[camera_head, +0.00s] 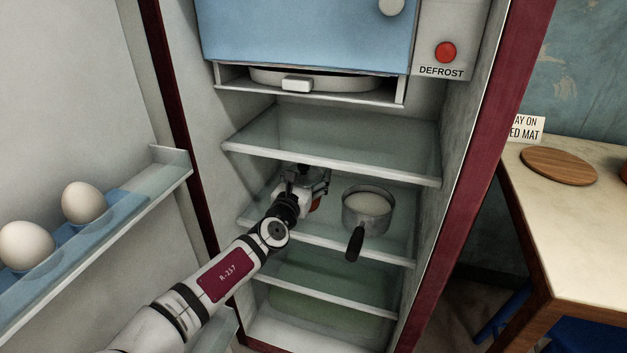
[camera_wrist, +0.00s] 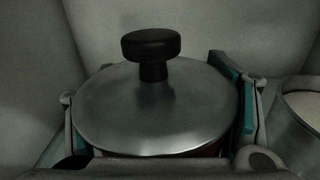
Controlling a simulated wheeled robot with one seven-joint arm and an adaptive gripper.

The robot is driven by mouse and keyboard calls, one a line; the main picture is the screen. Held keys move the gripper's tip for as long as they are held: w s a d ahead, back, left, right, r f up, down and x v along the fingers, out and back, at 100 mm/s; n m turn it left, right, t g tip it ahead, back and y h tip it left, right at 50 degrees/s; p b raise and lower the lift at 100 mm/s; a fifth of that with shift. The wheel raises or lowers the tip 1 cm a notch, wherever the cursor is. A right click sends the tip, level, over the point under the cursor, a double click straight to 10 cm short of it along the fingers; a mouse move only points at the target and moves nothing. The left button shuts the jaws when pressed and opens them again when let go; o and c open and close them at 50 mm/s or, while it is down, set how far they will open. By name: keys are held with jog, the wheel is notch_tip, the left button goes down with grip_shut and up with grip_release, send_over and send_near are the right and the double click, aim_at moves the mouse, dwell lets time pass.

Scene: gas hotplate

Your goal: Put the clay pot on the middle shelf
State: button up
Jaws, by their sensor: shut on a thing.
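My gripper (camera_head: 304,188) reaches into the open fridge, into the space over the middle shelf (camera_head: 335,243). In the wrist view its teal-padded fingers (camera_wrist: 160,92) are shut on either side of the clay pot. The pot wears a grey metal lid (camera_wrist: 150,110) with a black knob (camera_wrist: 151,45). Little of the clay pot's reddish body (camera_head: 316,204) shows beside my gripper in the head view; the lid and my gripper hide the rest. I cannot tell whether its base touches the shelf.
A metal saucepan (camera_head: 368,211) stands on the same shelf just right, its dark handle pointing forward; its edge shows in the wrist view (camera_wrist: 303,115). An upper glass shelf (camera_head: 340,150) is overhead. The fridge door (camera_head: 70,90) with eggs (camera_head: 84,203) is left. A table (camera_head: 590,235) stands outside right.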

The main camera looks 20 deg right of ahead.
jog(key=shift+f, duration=0.25)
jog(key=o, duration=2)
jog(key=p+v, duration=0.1)
jog(key=v, duration=1.1)
jog(key=shift+p, duration=0.3)
jog(key=shift+s+f, duration=0.1)
